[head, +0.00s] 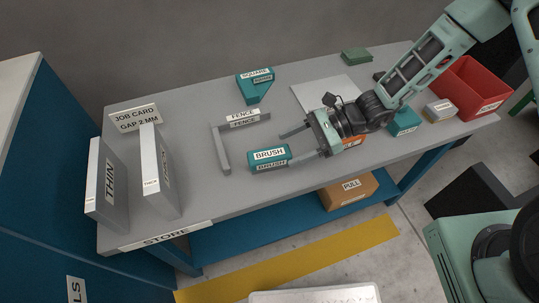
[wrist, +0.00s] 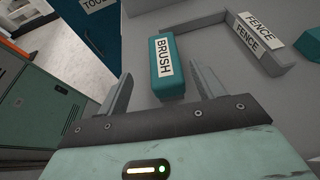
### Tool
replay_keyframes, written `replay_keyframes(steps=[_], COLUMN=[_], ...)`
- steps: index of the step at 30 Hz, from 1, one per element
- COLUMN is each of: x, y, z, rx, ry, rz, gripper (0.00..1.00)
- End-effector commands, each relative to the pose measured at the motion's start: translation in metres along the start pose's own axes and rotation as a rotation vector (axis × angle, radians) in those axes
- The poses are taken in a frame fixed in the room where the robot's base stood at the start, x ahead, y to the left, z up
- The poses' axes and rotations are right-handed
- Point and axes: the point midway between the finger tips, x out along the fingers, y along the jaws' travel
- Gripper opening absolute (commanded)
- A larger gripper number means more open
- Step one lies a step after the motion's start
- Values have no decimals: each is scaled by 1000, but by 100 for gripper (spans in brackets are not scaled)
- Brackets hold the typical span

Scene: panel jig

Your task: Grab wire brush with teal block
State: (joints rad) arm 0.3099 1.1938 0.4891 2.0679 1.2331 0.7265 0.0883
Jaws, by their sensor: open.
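The wire brush's teal block (head: 269,158), labelled BRUSH, lies on the grey bench top near its front edge. My gripper (head: 287,150) is open and comes from the right, its two fingers pointing toward the block. In the wrist view the teal block (wrist: 164,70) shows ahead, between the lines of the two fingers (wrist: 160,82), with its near end close to the fingertip level. Nothing is held. I cannot tell whether a finger touches the block. The brush's bristles are not visible.
A grey L-shaped fence (head: 222,150) stands just left of the block. Upright panels (head: 107,183) stand at the bench's left end. A teal square block (head: 254,88) lies behind. A red bin (head: 466,88) and another teal block (head: 404,122) are at right.

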Motion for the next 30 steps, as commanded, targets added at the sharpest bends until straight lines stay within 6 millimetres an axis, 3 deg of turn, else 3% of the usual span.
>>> replay_keyframes(steps=[8,18,26,30], x=[22,65,68,68], y=[-1,-6,-7,-6], z=[1,0,-2,-2], rx=[-1,-1,-2,-2], ry=[0,0,1,1], rz=[2,0,-1,-1], gripper=[67,67,67,31])
